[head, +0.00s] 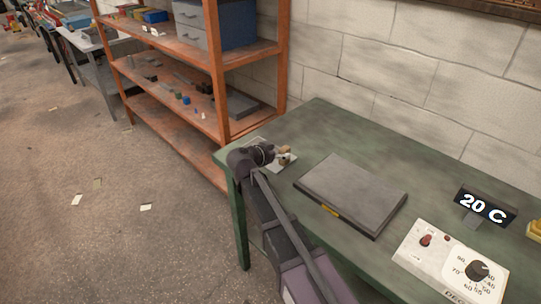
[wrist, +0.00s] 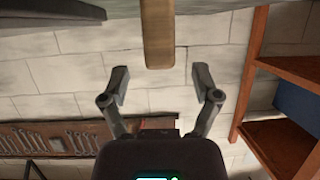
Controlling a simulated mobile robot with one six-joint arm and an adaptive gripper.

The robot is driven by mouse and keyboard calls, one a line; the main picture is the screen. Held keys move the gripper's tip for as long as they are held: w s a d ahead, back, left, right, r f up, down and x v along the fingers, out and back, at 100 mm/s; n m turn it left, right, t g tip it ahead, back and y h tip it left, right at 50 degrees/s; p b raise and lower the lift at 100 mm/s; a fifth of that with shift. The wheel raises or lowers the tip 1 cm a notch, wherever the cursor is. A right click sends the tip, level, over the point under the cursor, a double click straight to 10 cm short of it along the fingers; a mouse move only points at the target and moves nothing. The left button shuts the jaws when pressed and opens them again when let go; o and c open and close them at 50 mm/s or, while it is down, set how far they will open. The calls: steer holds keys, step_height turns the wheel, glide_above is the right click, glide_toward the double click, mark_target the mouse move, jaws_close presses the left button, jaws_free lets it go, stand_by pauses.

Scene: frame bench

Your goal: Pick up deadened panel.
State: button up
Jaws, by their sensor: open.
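A flat dark grey panel (head: 350,192) lies on the green bench (head: 330,122), with a small yellow mark on its front edge. I take it to be the deadened panel. My gripper (wrist: 160,85) is open and empty, its two fingers apart in the wrist view. In the head view my arm's end is left of the panel, by the bench's left end. A tan wooden piece (wrist: 157,35) is ahead of the fingers, apart from them. A dark slab edge at the wrist view's upper left may be the panel.
A control box with a dial (head: 455,262) and a "20 C" display (head: 486,206) stand right of the panel. An orange shelf (head: 213,70) stands behind left. A block wall (head: 400,75) backs the bench. A tool rack (wrist: 60,138) shows in the wrist view.

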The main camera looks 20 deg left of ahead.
steer(key=shift+b+x, duration=0.5)
steer(key=shift+x, duration=1.25)
jaws_close()
